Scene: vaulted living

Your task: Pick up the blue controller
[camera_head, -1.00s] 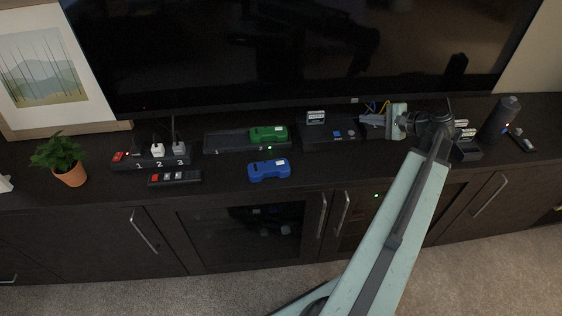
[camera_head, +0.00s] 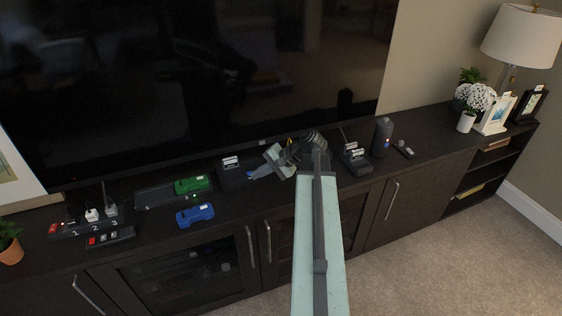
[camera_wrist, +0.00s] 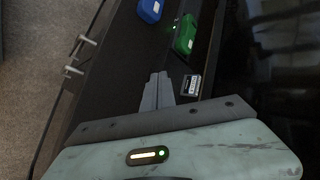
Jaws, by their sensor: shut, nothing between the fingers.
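The blue controller (camera_head: 195,215) lies on the dark cabinet top near its front edge. It also shows at the top of the wrist view (camera_wrist: 151,9). A green controller (camera_head: 192,185) sits behind it in a dark tray. My gripper (camera_head: 252,176) is to the right of the blue controller, over the cabinet top, pointing left. Its grey fingers are together and empty in the wrist view (camera_wrist: 157,88). The gripper and the blue controller are clearly apart.
A power strip (camera_head: 78,226) and a remote (camera_head: 110,238) lie to the left. The dark TV screen (camera_head: 200,80) stands behind. A dark cylindrical speaker (camera_head: 382,138) stands right of my arm. The cabinet front has handles (camera_head: 391,200).

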